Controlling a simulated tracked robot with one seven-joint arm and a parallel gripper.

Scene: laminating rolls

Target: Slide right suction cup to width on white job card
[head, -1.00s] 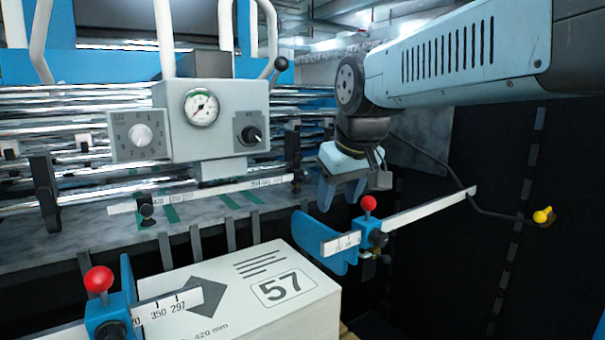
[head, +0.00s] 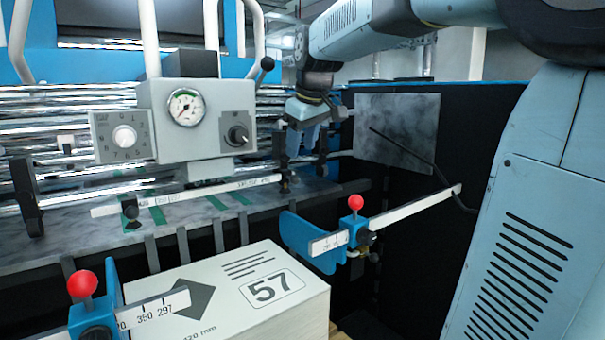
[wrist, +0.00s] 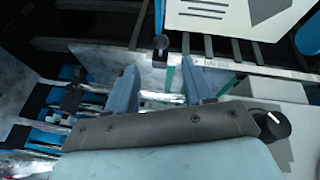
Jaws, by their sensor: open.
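The right suction cup (head: 284,183) is a small dark fitting near the right end of the white scale bar (head: 185,197). In the wrist view its dark knob (wrist: 160,46) shows just beyond the fingertips. My gripper (head: 307,149) is open and empty, above and slightly right of this cup in the head view, apparently apart from it. Its two blue fingers (wrist: 160,76) straddle the knob's line in the wrist view. The white job card (head: 235,290) lies on the stack, printed with 57, a dark diamond and a partly cut-off "420 mm".
The left suction cup (head: 130,209) stands near the bar's other end. A grey control box (head: 197,120) with gauge hangs behind. Blue side guides with red knobs (head: 355,202) (head: 82,284) flank the stack. A dark gap lies right of it.

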